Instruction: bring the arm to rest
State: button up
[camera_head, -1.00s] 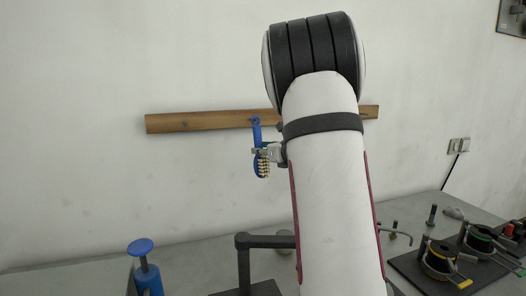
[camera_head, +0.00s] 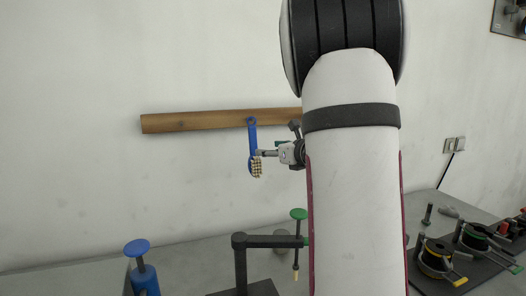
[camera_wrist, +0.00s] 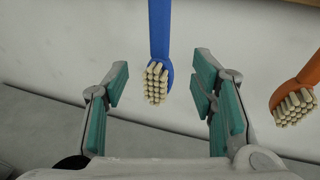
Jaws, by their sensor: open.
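My arm (camera_head: 350,200) rises through the right half of the head view, with its black-ringed joint cut off by the top edge. My gripper (camera_head: 270,153) shows only partly at the arm's left side; the arm hides the rest. In the wrist view my gripper (camera_wrist: 160,82) is open, with teal pads well apart and nothing clamped. A blue brush (camera_head: 253,140) with pale bristles hangs from the wooden rail. In the wrist view the blue brush (camera_wrist: 160,35) appears between the fingers, with gaps on both sides; its exact depth is unclear.
The wooden rail (camera_head: 200,121) runs along the wall. An orange brush (camera_wrist: 300,75) hangs right of my right finger. On the bench stand a blue-knobbed item (camera_head: 138,248), a dark stand (camera_head: 240,262) with a green-topped rod (camera_head: 298,214), and spools (camera_head: 436,258).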

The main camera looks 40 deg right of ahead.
jog(key=v, duration=0.5)
jog(key=shift+s, duration=0.1)
jog(key=s+a+r+m+g+h, duration=0.2)
jog(key=a+m+g+h, duration=0.15)
jog(key=a+m, duration=1.3)
jog(key=s+a+f+m+g+y, duration=0.3)
jog(key=s+a+f+m, duration=0.2)
jog(key=s+a+m, duration=0.3)
jog(key=s+a+f+m+g+y, duration=0.3)
jog(key=s+a+f+m+g, duration=0.1)
jog(key=s+a+m, duration=0.5)
jog(key=s+a, duration=0.2)
jog(key=a, duration=0.1)
jog(key=shift+a+f, duration=0.35)
jog(key=shift+f, duration=0.05)
jog(key=shift+m+y, duration=0.25)
